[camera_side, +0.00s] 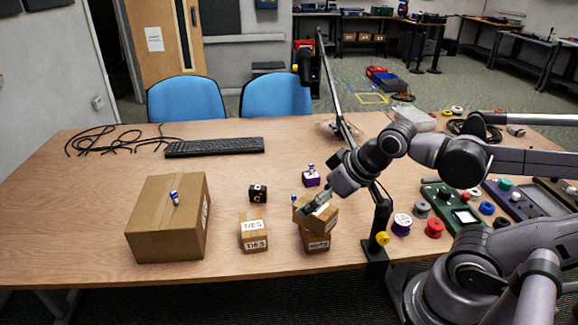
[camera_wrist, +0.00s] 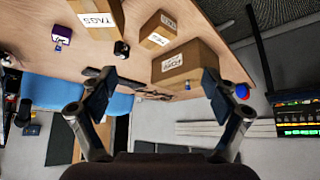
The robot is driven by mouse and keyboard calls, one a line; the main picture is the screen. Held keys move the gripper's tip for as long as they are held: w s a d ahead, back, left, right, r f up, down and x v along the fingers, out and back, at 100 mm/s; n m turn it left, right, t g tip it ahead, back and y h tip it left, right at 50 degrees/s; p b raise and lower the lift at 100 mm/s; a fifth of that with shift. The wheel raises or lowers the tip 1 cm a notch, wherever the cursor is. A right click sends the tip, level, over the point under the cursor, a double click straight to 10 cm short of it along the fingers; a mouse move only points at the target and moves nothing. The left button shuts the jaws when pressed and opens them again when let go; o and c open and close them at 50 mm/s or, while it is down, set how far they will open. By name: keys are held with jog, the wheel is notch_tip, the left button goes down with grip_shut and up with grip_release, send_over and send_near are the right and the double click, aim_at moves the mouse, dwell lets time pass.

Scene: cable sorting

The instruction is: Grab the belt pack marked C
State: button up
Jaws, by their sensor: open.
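The belt pack marked C is a small black box (camera_side: 258,193) with a white C on its face. In the side view it stands on the table behind the TIES box. A small black box (camera_wrist: 122,48) that looks like it shows in the wrist view, above and left of centre; its letter is not legible there. My gripper (camera_side: 318,208) is at the upper box of the stack to the right of the pack, apart from the pack. I cannot tell whether it touches that box. In the wrist view my gripper (camera_wrist: 157,76) has its fingers spread wide, with nothing held.
A large carton (camera_side: 165,222) is at left. A purple box (camera_side: 311,179) and a keyboard (camera_side: 214,147) are behind. A dark stand (camera_side: 380,228) is right of the stack.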

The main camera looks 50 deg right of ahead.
dwell(0.3)
jog(key=n+g+h, duration=0.4)
jog(key=n+g, duration=0.1)
jog(key=n, duration=1.9)
send_over(257, 188)
jog(key=s+a, duration=0.3)
jog(key=a, duration=0.1)
notch_tip(257, 188, down, 13)
jog(key=shift+n, duration=0.3)
jog(key=x, duration=0.6)
jog(key=shift+w+d, duration=0.2)
jog(key=shift+w, duration=0.05)
jog(key=shift+w+x, duration=0.15)
jog(key=shift+x, duration=1.1)
jog(key=shift+w+x, duration=0.15)
jog(key=shift+x, duration=1.05)
jog(key=shift+d, duration=0.1)
